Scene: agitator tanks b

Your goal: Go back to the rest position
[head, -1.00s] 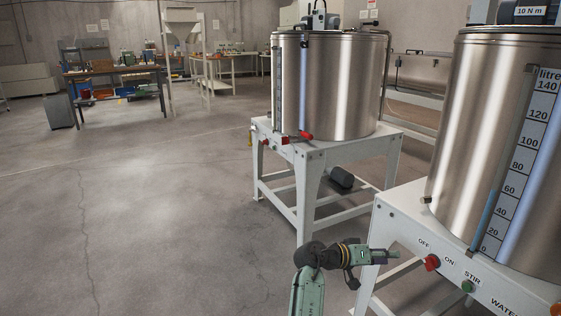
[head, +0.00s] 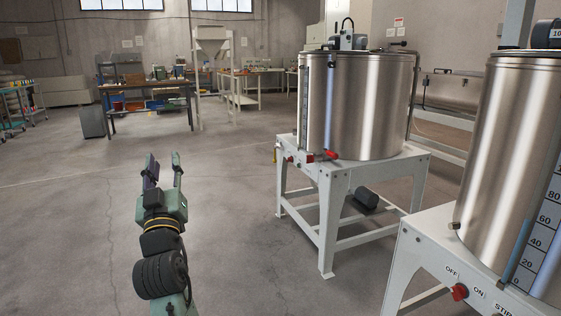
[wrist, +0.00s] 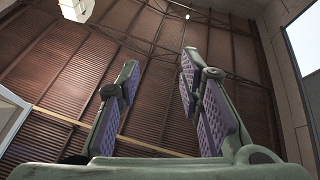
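My gripper (head: 163,168) is raised in the left part of the head view, its fingers pointing up and away over open floor. The two fingers stand apart with nothing between them. In the wrist view my gripper (wrist: 160,75) also shows open, its purple-lined fingers spread against the ceiling. It touches nothing and is well to the left of the tanks.
A steel tank (head: 358,105) stands on a white frame (head: 332,215) right of centre. Workbenches (head: 150,98) stand at the back.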

